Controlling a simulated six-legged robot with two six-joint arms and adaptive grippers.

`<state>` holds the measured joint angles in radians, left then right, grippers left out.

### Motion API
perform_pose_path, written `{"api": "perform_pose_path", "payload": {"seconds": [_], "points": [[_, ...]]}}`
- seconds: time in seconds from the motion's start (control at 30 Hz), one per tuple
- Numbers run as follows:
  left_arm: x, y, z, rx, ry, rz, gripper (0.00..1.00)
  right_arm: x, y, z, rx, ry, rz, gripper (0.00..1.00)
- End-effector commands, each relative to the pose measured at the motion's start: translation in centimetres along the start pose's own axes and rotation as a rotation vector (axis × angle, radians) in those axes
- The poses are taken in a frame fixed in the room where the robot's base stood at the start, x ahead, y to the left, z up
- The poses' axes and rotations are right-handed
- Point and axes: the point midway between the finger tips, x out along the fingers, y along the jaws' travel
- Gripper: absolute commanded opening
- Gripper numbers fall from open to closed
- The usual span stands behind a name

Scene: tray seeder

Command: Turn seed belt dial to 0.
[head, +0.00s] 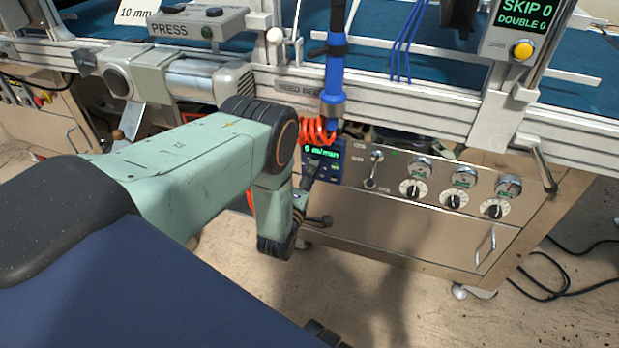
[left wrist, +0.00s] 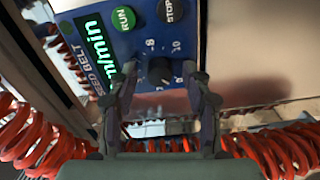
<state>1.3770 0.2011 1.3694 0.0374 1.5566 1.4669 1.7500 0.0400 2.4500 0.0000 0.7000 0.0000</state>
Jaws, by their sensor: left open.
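The seed belt dial (left wrist: 160,71) is a small black knob on a blue panel (left wrist: 215,50), with pale number marks around it, an 8 and a 10 readable. My left gripper (left wrist: 160,76) is open, with one finger on each side of the knob; I cannot tell whether they touch it. The knob's pointer setting is not clear. In the head view my left gripper (head: 311,174) reaches the panel's lower part and hides the dial. The panel's green display (head: 321,152) appears to read 0 cm/min, though the first figure is small. My right gripper is not in view.
In the left wrist view, a green RUN button (left wrist: 123,18) and a black STOP button (left wrist: 170,10) sit beside the dial. Orange coiled hose (left wrist: 275,152) runs close below the fingers. Several other dials (head: 453,200) and a toggle lever (head: 373,168) lie to the right.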

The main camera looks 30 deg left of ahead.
Motion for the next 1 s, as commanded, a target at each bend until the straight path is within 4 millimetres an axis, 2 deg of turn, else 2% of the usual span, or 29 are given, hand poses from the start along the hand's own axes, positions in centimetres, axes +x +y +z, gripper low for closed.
{"api": "perform_pose_path", "payload": {"seconds": [0.17, 0.27, 0.5, 0.7, 0.83, 1.0], "points": [[-1.0, 0.0, 0.0, 0.000, 0.001, -0.002, 0.49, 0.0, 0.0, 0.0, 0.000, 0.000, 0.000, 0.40], [-2.6, -0.1, 0.0, 0.000, 0.000, -0.004, 0.49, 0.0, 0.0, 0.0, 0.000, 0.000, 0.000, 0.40], [-7.6, -0.1, 0.0, 0.000, 0.000, -0.005, 0.49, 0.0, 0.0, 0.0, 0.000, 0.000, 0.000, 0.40], [-10.7, -0.1, 0.0, -0.001, -0.001, -0.003, 0.49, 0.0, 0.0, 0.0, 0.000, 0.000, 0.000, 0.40], [-11.7, -0.1, 0.0, -0.001, -0.001, -0.002, 0.49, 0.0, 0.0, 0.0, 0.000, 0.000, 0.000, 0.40], [-12.1, 0.0, 0.0, 0.000, -0.001, 0.000, 0.49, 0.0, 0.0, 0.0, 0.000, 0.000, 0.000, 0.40]]}}
